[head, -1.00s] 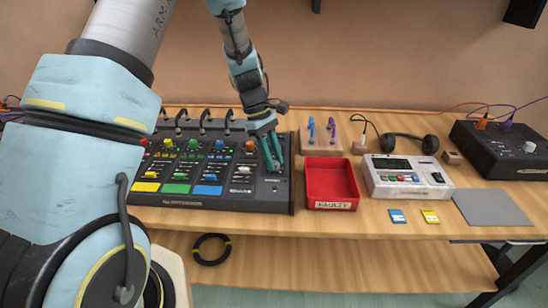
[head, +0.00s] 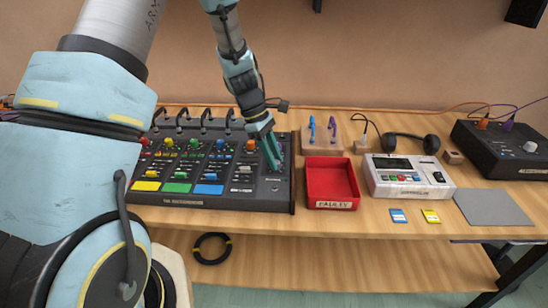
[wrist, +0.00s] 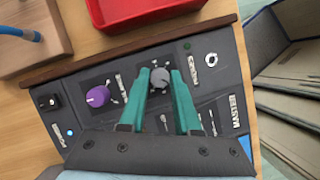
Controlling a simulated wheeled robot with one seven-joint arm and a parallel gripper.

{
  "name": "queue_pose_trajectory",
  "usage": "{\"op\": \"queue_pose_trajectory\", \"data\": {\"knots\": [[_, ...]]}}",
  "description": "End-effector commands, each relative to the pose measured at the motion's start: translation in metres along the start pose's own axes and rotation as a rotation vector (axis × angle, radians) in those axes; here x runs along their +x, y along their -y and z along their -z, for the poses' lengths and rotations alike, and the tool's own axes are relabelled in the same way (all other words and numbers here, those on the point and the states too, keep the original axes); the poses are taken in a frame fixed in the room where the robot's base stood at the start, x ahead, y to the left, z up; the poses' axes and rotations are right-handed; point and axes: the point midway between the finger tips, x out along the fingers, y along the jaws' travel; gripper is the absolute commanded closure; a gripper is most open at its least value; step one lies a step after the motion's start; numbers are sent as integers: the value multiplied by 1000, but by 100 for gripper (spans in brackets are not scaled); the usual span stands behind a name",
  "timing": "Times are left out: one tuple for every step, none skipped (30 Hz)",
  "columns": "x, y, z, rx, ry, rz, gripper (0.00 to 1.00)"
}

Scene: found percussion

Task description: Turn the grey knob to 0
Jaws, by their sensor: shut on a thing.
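The grey knob (wrist: 160,77) sits on the right-hand part of the black mixer (head: 235,203), which also shows in the wrist view (wrist: 228,75). My gripper (wrist: 161,72) has its two teal fingers on either side of the knob and is shut on it. In the head view my gripper (head: 274,166) points down at the mixer's right side and hides the knob. Small white marks surround the knob, but I cannot read where it points. A purple knob (wrist: 97,96) stands just left of the fingers in the wrist view.
A red tray (head: 332,203) stands right of the mixer, with a peg block (head: 321,146) behind it. A white device (head: 385,190), headphones (head: 402,140) and a black box (head: 480,165) with its own pale knob lie further right. Coloured mixer knobs crowd the left.

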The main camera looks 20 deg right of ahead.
Motion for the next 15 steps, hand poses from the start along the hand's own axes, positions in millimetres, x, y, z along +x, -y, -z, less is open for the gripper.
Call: {"op": "queue_pose_trajectory", "data": {"knots": [[0, 0, 0, -1, 0, 0, 68], [0, 0, 0, -1, 0, 0, 64], [0, 0, 0, -1, 0, 0, 60], [0, 0, 0, -1, 0, 0, 56], [0, 0, 0, 0, 0, 0, 53], [0, 0, 0, 0, 0, 0, 49], [0, 0, 0, 0, 0, 0, 45], [0, 0, 0, 0, 0, 0, 42], [0, 0, 0, 0, 0, 0, 39], [0, 0, 0, 0, 0, 0, 39], [0, 0, 0, 0, 0, 0, 39], [0, 0, 0, 1, 0, 0, 39], [0, 0, 0, 1, 0, 0, 39], [0, 0, 0, 1, 0, 0, 39], [0, 0, 0, 1, 0, 0, 39]]}}
